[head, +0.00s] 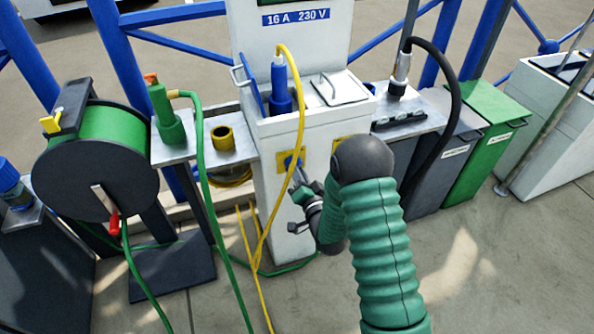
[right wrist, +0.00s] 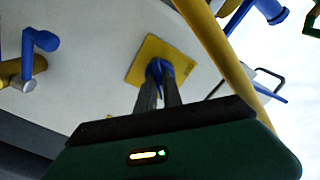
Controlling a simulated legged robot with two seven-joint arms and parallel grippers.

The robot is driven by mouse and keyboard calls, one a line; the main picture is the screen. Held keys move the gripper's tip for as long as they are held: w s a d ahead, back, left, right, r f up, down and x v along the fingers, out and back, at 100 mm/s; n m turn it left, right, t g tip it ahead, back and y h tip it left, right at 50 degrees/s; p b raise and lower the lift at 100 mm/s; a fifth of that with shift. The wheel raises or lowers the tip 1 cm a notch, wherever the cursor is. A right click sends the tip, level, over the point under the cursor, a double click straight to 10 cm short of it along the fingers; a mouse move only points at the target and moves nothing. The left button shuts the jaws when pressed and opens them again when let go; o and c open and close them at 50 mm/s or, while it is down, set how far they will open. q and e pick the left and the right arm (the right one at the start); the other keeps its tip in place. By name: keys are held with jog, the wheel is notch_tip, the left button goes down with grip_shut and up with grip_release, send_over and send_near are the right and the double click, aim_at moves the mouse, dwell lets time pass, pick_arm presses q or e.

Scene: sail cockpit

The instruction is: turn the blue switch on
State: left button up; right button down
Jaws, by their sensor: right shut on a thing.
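A blue switch (head: 290,160) sits on a yellow plate (head: 284,166) on the front of the white power pedestal (head: 275,206). In the right wrist view the blue switch (right wrist: 160,68) shows between my fingertips, in front of its yellow plate (right wrist: 144,62). My right gripper (head: 297,172) is shut on the switch; its fingers (right wrist: 160,84) hide part of it. The fine angle of the switch is hard to tell. My left gripper is in neither view.
A yellow cable (head: 301,90) runs from a blue plug (head: 280,91) down past the switch. A second yellow plate (head: 337,142) is partly behind my arm. A green hose reel (head: 112,135) stands left, bins (head: 487,138) right. A blue lever (right wrist: 41,41) shows in the wrist view.

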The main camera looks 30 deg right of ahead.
jog(key=shift+s+a+f, duration=0.1)
jog(key=shift+f, duration=0.25)
jog(key=c, duration=1.6)
grip_release()
jog(key=shift+o, duration=0.5)
jog(key=shift+r, duration=0.2)
jog(key=p+v, duration=0.6)
jog(key=v, duration=1)
jog(key=shift+s+p, duration=0.35)
jog(key=shift+p, duration=0.05)
jog(key=shift+f, duration=0.1)
